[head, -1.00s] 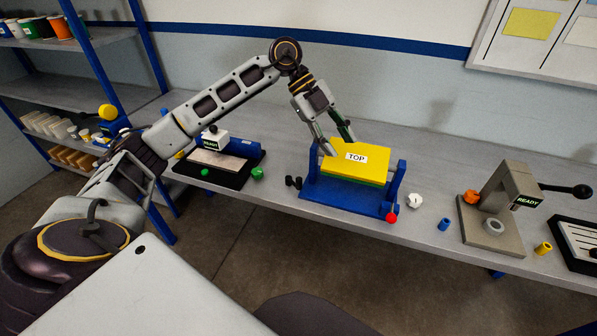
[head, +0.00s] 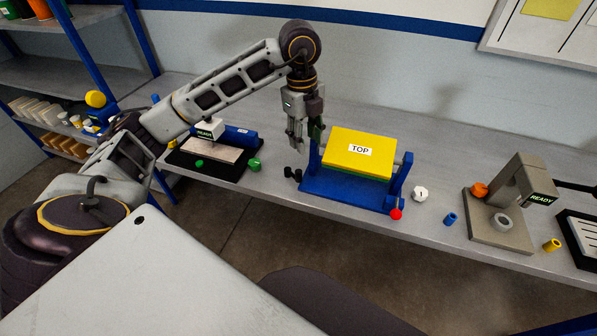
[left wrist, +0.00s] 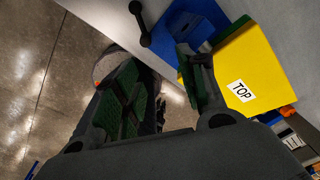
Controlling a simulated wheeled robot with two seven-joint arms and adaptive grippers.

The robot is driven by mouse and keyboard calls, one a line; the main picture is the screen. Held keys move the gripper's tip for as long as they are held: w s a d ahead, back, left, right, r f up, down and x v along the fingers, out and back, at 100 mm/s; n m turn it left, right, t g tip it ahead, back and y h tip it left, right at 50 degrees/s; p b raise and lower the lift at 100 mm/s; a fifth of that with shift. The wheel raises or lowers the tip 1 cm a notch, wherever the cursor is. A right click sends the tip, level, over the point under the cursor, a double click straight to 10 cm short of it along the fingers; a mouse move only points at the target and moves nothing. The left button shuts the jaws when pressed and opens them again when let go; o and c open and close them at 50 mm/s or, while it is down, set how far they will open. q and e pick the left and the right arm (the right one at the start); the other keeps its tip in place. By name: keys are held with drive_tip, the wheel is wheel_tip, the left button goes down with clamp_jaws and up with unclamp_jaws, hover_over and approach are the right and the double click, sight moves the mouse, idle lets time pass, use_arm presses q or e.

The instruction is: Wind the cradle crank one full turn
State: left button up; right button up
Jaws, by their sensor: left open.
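The cradle (head: 340,191) is a blue frame on the bench, holding a yellow block (head: 374,143) marked TOP with a green layer beneath. A small black crank (head: 293,174) stands at the cradle's left end. A red knob (head: 396,213) is at its front right corner. My left gripper (head: 306,138) points down near the cradle's left end, above and apart from the crank. In the left wrist view the black crank (left wrist: 143,24) lies beyond the open, empty fingers (left wrist: 160,90), and the yellow block (left wrist: 262,65) is right of them. My right gripper is out of view.
To the right are a white numbered piece (head: 420,194), a blue cylinder (head: 450,219) and a grey press (head: 515,200). Bench behind the cradle is clear.

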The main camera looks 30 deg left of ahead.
use_arm(q)
drive_tip(key=shift+s+a+n+y, duration=0.25)
drive_tip(key=shift+a+n, duration=0.2)
drive_tip(key=shift+n, duration=0.05)
drive_tip(key=shift+s+a+n+y, duration=0.25)
drive_tip(key=shift+a+n, duration=0.15)
drive_tip(key=shift+n, duration=0.1)
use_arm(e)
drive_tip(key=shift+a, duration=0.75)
use_arm(q)
drive_tip(key=shift+w, duration=0.1)
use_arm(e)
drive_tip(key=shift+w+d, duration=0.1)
